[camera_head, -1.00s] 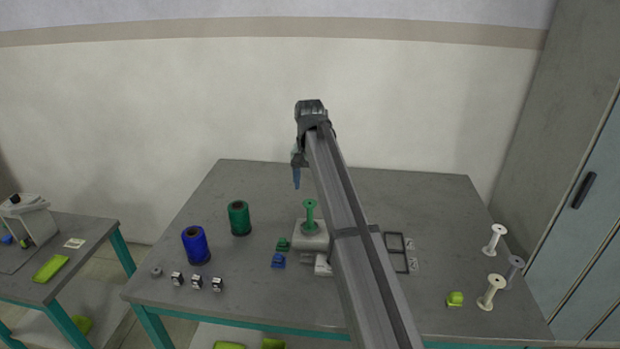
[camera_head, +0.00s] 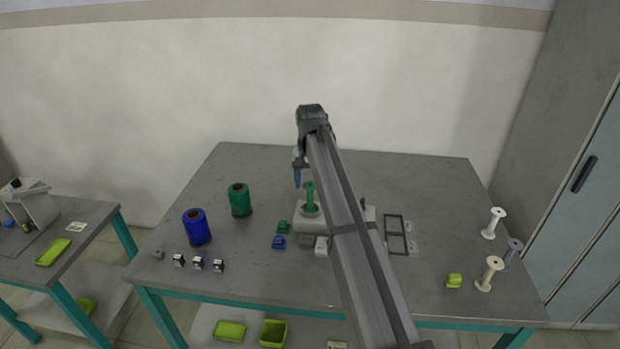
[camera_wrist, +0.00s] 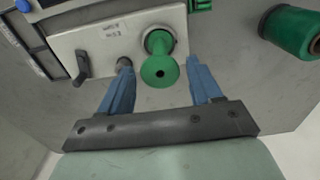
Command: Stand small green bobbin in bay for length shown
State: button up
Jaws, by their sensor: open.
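The green bobbin (camera_head: 310,197) stands upright on the pale winding machine (camera_head: 304,222) in the middle of the table. My gripper (camera_head: 297,184) is at the machine's far side, close to the bobbin's height. In the wrist view, my gripper (camera_wrist: 158,72) has its two blue fingers spread, one to each side of the green bobbin (camera_wrist: 160,68), with gaps between. Two dark-framed bays (camera_head: 396,224) lie to the right of the machine, with small labels (camera_head: 411,245) beside them. The label marks and machine display are too small to read. My arm hides part of the machine.
A large green thread spool (camera_head: 240,201) and a blue one (camera_head: 197,228) stand to the left. Small black-and-white blocks (camera_head: 198,263) line the front left. White bobbins (camera_head: 494,223) and a grey one (camera_head: 514,248) stand at the right, near a lime item (camera_head: 454,281).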

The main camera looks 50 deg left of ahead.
jog(key=shift+c, duration=0.4)
jog(key=c, duration=0.6)
jog(key=shift+r, duration=0.1)
jog(key=shift+c, duration=0.2)
jog(key=shift+r, duration=0.1)
jog(key=shift+r, duration=2.3)
